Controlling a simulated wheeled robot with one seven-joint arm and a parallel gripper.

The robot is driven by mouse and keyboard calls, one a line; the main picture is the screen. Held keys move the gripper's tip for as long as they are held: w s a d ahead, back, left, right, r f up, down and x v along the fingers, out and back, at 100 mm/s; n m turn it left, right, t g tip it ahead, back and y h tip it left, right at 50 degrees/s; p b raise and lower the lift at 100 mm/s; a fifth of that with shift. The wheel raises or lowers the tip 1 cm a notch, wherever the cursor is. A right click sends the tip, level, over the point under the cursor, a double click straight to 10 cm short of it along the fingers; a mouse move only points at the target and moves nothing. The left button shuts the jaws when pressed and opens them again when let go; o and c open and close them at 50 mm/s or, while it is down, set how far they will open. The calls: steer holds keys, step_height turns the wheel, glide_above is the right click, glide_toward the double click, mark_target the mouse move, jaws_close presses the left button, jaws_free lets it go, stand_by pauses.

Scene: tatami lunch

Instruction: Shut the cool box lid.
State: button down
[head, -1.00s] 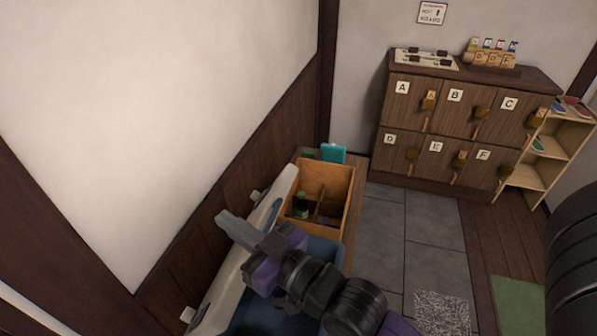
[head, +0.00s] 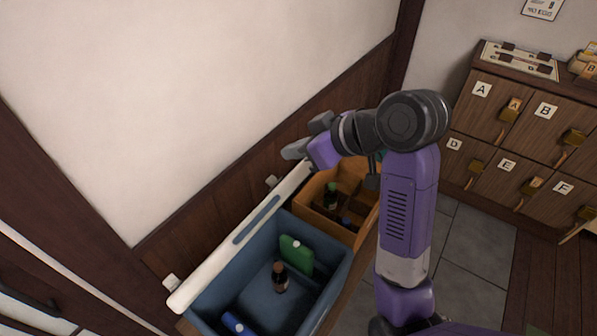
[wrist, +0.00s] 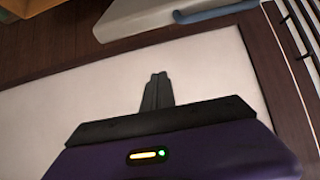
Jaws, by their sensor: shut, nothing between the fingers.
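The cool box (head: 325,295) is a blue open-topped tub at the bottom of the head view. Its white lid (head: 215,262) stands open along the wall side, seen nearly edge-on, with a blue strip on it. Inside are a green flat item (head: 297,254), a dark bottle (head: 280,278) and a blue cylinder (head: 233,322). My gripper (head: 292,152) is above the lid's far end, near the wall, apparently not touching it. In the wrist view its fingers (wrist: 157,90) are together and empty, in front of the white wall. A pale edge, probably the lid (wrist: 150,18), shows at the top.
A wooden crate (head: 368,218) with bottles stands just beyond the cool box. The wall (head: 200,100) runs close behind the lid. Lettered lockers (head: 500,110) stand at the back right. Grey floor tiles (head: 470,245) are clear between crate and lockers.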

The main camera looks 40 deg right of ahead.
steer(key=p, duration=0.1)
glide_above(282, 185)
steer(key=w+a, duration=0.1)
steer(key=w, duration=0.2)
step_height(282, 185, down, 7)
steer(key=shift+s, duration=0.1)
steer(key=shift+s+d+f+p, duration=0.3)
steer(key=shift+s+f+p, duration=0.15)
steer(key=shift+s+f, duration=0.45)
steer(key=shift+s+d+f, duration=0.15)
steer(key=shift+s+f, duration=0.15)
steer(key=shift+s, duration=0.2)
steer(key=shift+f, duration=0.1)
